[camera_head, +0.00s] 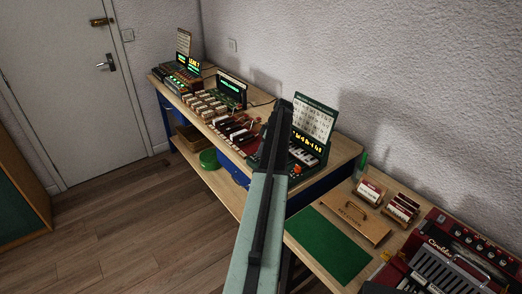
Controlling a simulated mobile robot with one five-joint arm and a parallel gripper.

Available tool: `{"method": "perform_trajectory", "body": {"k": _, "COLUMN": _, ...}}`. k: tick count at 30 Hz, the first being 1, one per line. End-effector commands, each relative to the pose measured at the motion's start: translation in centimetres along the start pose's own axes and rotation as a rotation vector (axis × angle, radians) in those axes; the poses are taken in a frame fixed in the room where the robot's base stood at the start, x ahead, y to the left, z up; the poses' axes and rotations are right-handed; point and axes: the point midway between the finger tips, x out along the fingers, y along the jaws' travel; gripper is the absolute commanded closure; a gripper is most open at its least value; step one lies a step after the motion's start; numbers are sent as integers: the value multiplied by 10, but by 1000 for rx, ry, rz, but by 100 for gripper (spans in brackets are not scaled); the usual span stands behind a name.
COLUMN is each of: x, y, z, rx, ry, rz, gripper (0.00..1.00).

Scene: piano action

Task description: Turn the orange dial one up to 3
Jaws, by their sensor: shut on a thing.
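A small dark green keyboard device (313,148) stands on the wooden bench right of my arm, with a lit yellow display, white keys and a raised sheet of printed signs (313,121). An orange knob (297,170) shows at its front left, just right of my arm; its setting is too small to read. My arm rises from the bottom middle across the device's left side and hides part of it. My gripper's jaws cannot be made out; they seem hidden behind the arm. What they touch is not visible.
More keyed devices with lit displays (232,88) stand along the bench at the far left. A green mat (330,243), a wooden box (356,214), small red-and-white blocks (402,207) and a red accordion (465,250) fill the near bench. The floor (120,225) at left is clear.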

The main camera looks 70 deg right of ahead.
Motion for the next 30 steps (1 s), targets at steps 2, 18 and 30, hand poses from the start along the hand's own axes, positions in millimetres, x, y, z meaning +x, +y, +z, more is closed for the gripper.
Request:
{"method": "perform_trajectory", "body": {"k": 2, "x": 0, "y": 1, "z": 1, "rx": -28, "ry": -2, "rz": -12, "gripper": 100}}
{"method": "perform_trajectory", "body": {"k": 18, "x": 0, "y": 1, "z": 1, "rx": -93, "ry": -3, "rz": -39, "gripper": 100}}
{"method": "perform_trajectory", "body": {"k": 30, "x": 0, "y": 1, "z": 0, "rx": -93, "ry": -2, "rz": -38, "gripper": 48}}
